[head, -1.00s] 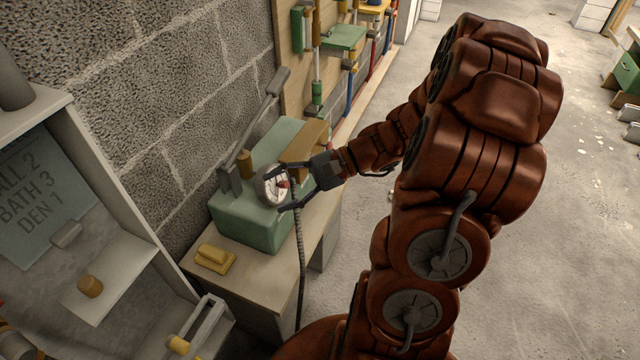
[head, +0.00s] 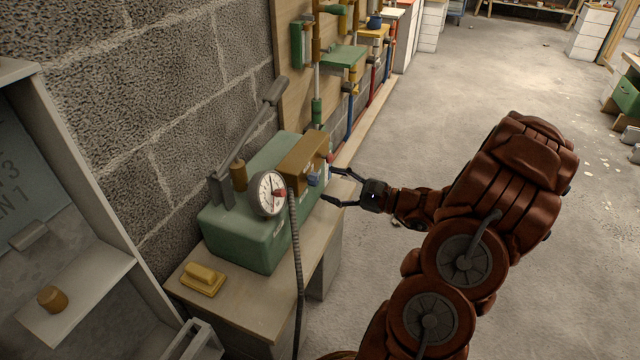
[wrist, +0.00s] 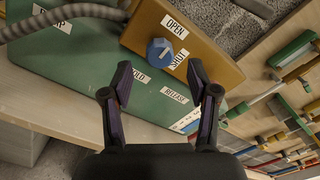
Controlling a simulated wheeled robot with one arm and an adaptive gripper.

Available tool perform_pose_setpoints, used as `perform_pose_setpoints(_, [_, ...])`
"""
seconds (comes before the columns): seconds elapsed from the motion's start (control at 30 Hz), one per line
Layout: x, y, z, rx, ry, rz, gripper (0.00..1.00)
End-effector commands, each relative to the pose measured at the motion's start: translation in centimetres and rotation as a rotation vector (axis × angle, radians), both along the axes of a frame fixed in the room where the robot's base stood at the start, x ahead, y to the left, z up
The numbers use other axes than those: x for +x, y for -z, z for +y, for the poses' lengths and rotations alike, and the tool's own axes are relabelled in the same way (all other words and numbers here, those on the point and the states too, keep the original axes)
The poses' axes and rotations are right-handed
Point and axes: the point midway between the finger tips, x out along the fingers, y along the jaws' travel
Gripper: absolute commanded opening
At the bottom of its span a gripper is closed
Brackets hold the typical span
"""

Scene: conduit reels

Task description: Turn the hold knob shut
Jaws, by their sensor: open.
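A green pump box (head: 235,240) with a brass block (head: 303,163) stands on the bench. In the wrist view a blue knob (wrist: 160,51) sits on the brass block (wrist: 205,58) beside OPEN and SHUT labels; its white mark is too small to read surely. The knob also shows in the head view (head: 313,179). HOLD and RELEASE labels are on the green face (wrist: 150,105), partly near my fingers. My gripper (head: 329,186) is open and empty to the right of the block. In the wrist view its fingertips (wrist: 160,72) are spread just below the knob, apparently apart from it.
A round dial gauge (head: 269,193) and a hanging grey hose (head: 296,250) are at the box's front. A long lever (head: 255,135) rises behind. A yellow block (head: 202,279) lies on the bench (head: 250,290). Clamps hang on the wall board. Open floor lies to the right.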

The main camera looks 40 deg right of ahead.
Motion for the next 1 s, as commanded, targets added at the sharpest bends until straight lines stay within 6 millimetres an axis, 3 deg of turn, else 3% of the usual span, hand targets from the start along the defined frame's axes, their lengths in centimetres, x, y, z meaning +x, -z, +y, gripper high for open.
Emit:
perform_pose_setpoints(0.3, [2.9,0.1,1.8,-0.001,-0.003,0.001,0.6])
perform_pose_setpoints(0.7, [3.3,0.1,2.0,-0.001,-0.002,0.001,0.59])
perform_pose_setpoints(1.0, [3.3,0.1,2.0,-0.001,-0.002,0.001,0.27])
